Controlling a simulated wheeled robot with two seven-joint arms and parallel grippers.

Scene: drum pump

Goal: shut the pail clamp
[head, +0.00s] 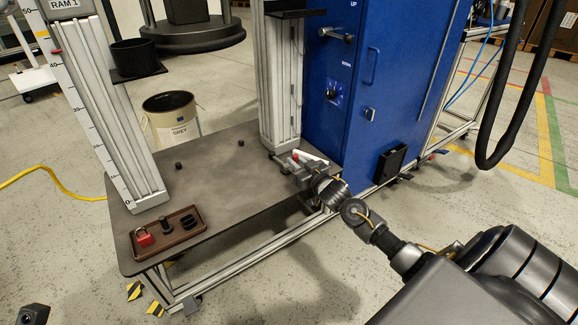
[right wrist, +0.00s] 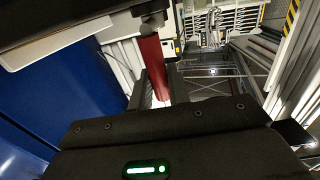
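My right gripper (head: 300,170) is at the far right part of the grey table, at the foot of the right column. A small red part (head: 295,157) shows right by its fingers, with a pale bar beside it. They look like parts of the pail clamp, but the gripper hides most of it. In the right wrist view a red upright bar (right wrist: 152,66) stands just beyond the dark gripper body (right wrist: 165,145). I cannot tell whether the fingers are open or shut on it. My left gripper is not clearly in view.
A pail (head: 172,117) labelled GREY stands behind the table (head: 215,182). A brown tray (head: 167,229) with a red padlock (head: 144,237) and dark parts lies front left. A blue cabinet (head: 375,85) stands close behind my right gripper. The table's middle is mostly clear.

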